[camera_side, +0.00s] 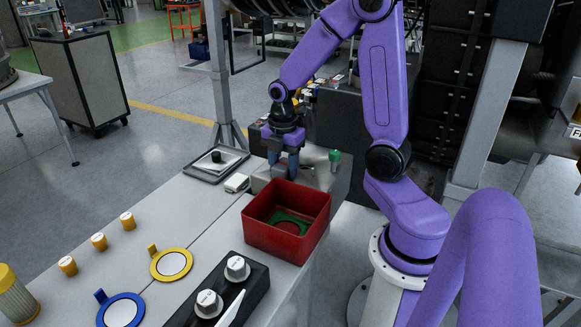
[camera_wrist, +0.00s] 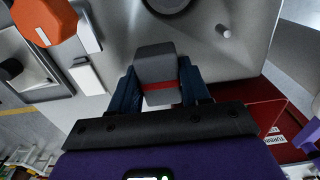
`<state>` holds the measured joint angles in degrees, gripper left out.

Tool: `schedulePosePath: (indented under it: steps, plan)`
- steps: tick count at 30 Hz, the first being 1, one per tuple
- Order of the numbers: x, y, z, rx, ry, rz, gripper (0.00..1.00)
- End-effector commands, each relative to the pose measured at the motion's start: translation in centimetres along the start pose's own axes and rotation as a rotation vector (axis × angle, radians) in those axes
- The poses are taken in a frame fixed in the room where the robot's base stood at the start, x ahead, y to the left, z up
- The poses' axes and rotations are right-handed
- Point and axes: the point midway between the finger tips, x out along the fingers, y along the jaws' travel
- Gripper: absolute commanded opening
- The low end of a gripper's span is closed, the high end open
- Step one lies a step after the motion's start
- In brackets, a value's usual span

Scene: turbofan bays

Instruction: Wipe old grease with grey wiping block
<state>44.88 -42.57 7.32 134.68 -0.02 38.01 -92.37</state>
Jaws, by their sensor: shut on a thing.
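My gripper (camera_side: 283,166) is shut on the grey wiping block (camera_wrist: 156,66), which has a red band across it. In the wrist view the block sits between the two blue fingers of my gripper (camera_wrist: 158,90). In the side view the fingers point down over the grey metal housing (camera_side: 315,182), behind the red bin. The block is mostly hidden there, and I cannot tell whether it touches the housing. In the wrist view the pale housing face (camera_wrist: 195,50) carries a dark round feature (camera_wrist: 168,4) at the top edge. I cannot make out the old grease.
The red bin (camera_side: 262,235) holds something green. A green-topped item (camera_side: 335,158) stands on the housing. A white block (camera_side: 237,183) and a tray (camera_side: 205,173) lie left of it. Yellow caps, two ringed discs and a black knob block (camera_side: 252,270) occupy the nearer bench.

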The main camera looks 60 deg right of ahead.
Motion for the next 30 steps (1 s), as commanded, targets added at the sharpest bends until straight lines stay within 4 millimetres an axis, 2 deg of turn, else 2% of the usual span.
schedulePosePath:
  steps: [1, 3, 6, 9, 12, 30]
  plan:
    - [0.5, 0.5, 0.0, -0.001, 0.0, -0.003, 0.13]
    - [-0.2, 1.1, 0.0, -0.001, 0.0, 0.001, 0.13]
    - [0.3, 2.0, 0.0, 0.0, 0.0, -0.003, 0.13]
    - [-0.3, 2.8, 0.0, 0.0, 0.0, 0.002, 0.13]
    - [-1.9, 2.8, 0.0, 0.0, 0.0, 0.007, 0.13]
    - [-7.1, 2.6, 0.0, 0.0, 0.0, 0.003, 0.13]
